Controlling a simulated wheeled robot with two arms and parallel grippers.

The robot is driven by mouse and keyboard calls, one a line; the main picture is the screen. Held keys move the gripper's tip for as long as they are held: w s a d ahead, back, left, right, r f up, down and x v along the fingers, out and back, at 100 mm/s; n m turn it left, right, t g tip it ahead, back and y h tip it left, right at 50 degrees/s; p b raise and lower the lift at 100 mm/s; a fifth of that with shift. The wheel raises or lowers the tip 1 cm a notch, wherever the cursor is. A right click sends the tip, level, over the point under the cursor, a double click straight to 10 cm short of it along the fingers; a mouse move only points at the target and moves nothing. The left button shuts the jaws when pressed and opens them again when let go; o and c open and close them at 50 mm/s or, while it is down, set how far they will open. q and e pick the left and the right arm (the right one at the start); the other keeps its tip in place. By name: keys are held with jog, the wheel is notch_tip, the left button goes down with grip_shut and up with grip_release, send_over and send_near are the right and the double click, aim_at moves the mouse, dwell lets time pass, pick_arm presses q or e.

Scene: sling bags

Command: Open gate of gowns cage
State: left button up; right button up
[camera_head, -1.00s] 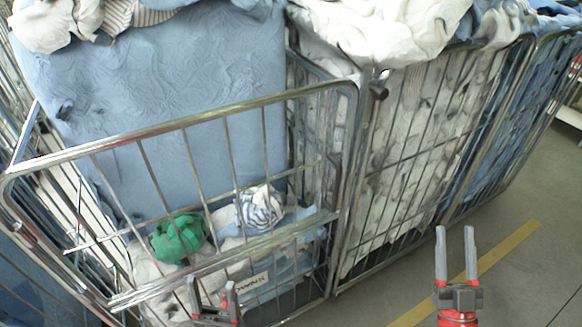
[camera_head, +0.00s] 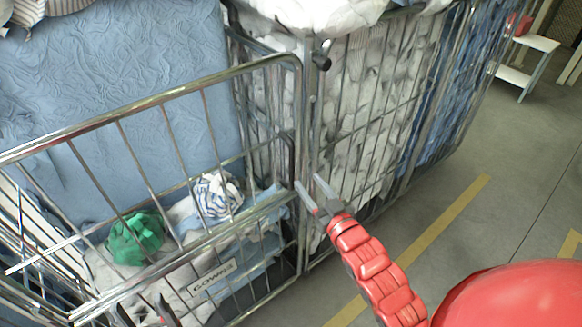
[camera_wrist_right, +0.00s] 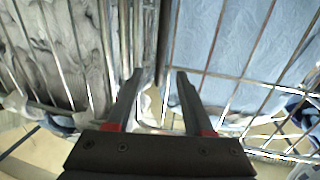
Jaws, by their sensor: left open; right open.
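The gowns cage (camera_head: 150,100) is a metal wire cage on the left, labelled "GOWNS" (camera_head: 212,277). Its half-height front gate (camera_head: 123,158) stands across the front. My right gripper (camera_head: 308,188) is open, its fingertips at the gate's right edge beside the upright posts. In the right wrist view, the open fingers (camera_wrist_right: 158,78) point at vertical bars between the two cages, with nothing clearly gripped; contact cannot be told. My left gripper (camera_head: 145,310) is low at the bottom left in front of the gate, mostly cut off by the frame edge.
A neighbouring cage of white linen (camera_head: 355,85) adjoins on the right. The floor (camera_head: 470,225) at right is clear, with a yellow line.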

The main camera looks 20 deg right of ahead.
aim_at(293, 162)
jog(key=w, duration=0.3)
jog(key=w+a+p, duration=0.1)
jog(key=w, duration=0.2)
jog(key=w+p, duration=0.1)
jog(key=w, duration=0.2)
jog(key=shift+a+r, duration=0.25)
jog(key=shift+a, duration=0.05)
jog(key=shift+w+f+p, duration=0.15)
jog(key=shift+w+p, duration=0.15)
jog(key=shift+w, duration=0.15)
grip_shut()
dwell(0.5)
